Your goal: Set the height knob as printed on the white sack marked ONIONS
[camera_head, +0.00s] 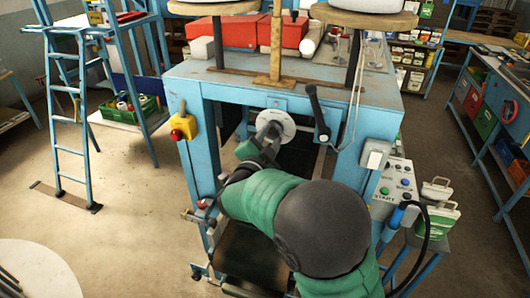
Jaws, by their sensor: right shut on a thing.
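The height knob (276,119) is a pale round dial with a grey hub on the front of the blue machine. My right arm, with green sleeves and a dark round joint, reaches up from the bottom. My right gripper (267,138) is at the dial's hub and shut on the knob. The grip itself is small and partly hidden by the gripper, and the knob's markings are too small to read. No white sack with a readable ONIONS print shows. My left gripper is not in view.
The blue machine frame (215,77) surrounds the knob, with a black-handled lever (316,108) to its right. A yellow box with a red button (180,125) is on the left post. A control panel (394,188) stands at right. A blue ladder (68,100) stands on open floor.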

